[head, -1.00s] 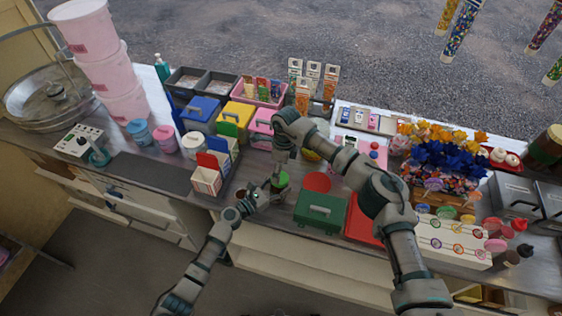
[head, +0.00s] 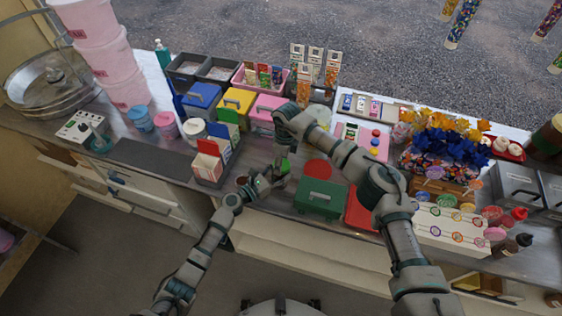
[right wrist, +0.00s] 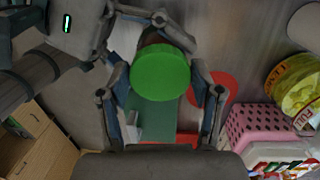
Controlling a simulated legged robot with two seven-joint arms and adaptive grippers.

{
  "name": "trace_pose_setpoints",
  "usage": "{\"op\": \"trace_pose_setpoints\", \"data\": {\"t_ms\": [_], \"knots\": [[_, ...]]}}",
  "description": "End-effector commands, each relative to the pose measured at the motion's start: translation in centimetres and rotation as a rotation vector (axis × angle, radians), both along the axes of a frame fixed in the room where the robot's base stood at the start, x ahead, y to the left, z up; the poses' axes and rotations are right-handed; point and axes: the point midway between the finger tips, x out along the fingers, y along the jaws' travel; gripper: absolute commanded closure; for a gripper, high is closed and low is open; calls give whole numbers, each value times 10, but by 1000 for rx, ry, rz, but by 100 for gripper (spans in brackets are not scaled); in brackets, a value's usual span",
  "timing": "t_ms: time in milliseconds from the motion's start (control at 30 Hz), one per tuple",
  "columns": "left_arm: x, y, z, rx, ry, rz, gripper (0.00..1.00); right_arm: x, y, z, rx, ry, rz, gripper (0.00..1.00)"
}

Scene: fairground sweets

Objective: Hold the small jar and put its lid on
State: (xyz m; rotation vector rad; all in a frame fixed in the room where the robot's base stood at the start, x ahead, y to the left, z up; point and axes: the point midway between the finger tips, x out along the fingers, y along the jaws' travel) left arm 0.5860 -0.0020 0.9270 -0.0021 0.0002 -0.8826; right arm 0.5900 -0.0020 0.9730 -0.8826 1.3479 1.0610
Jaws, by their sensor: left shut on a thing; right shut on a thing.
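The green lid (right wrist: 160,72) is between the two fingers of my right gripper (right wrist: 163,100), which is shut on it. The lid also shows in the head view (head: 285,166) below my right gripper (head: 284,157). A dark brownish body, likely the small jar (right wrist: 152,38), shows just past the lid's far edge in the right wrist view. My left gripper (head: 275,178) reaches in from the left, close beside the lid, shut on the jar. Its fingers (right wrist: 158,22) come in at the jar in the right wrist view. The lid hides the jar's mouth; I cannot tell whether they touch.
A green case (head: 320,200) and a red circle (head: 318,169) lie right of the grippers. A red-and-white carton (head: 210,165) stands to the left. Blue, yellow and pink boxes (head: 266,110) stand behind. The counter's front edge is close below.

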Motion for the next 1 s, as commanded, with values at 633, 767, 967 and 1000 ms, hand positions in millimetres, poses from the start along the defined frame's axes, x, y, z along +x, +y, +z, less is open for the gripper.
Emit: {"op": "trace_pose_setpoints", "data": {"t_ms": [633, 767, 967, 1000], "knots": [[0, 0, 0, 0, 0, -1, 100, 1, -1, 0, -5, 3, -54, 6], [0, 0, 0, 0, 0, -1, 100, 1, -1, 5, -5, 2, -54, 6], [0, 0, 0, 0, 0, -1, 100, 4, -4, 38, -4, -1, -54, 6], [0, 0, 0, 0, 0, -1, 100, 5, -5, 47, -5, 0, -54, 6]]}}
